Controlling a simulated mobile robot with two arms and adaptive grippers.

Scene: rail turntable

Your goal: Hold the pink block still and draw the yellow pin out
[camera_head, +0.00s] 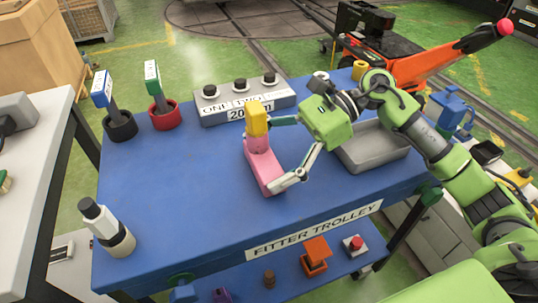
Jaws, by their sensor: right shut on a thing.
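The pink block (262,170) is on the blue trolley top, with a raised part at its back and a low part toward the front. The yellow pin (257,118) stands upright in the raised part, its thick yellow head above the pink. My right gripper (271,156) reaches in from the right with fingers spread around the block. One finger is behind, near the yellow head; the other is at the block's front end. It is shut on the pink block. Exact finger contact is small and hard to see. My left gripper is out of view.
A grey tray (372,158) is right of the block. A grey button box (243,102) stands behind. Black (120,126) and red (164,115) holders with labelled handles are at the back left. A black-and-white bottle (108,229) is front left. The blue top (190,200) is clear left of the block.

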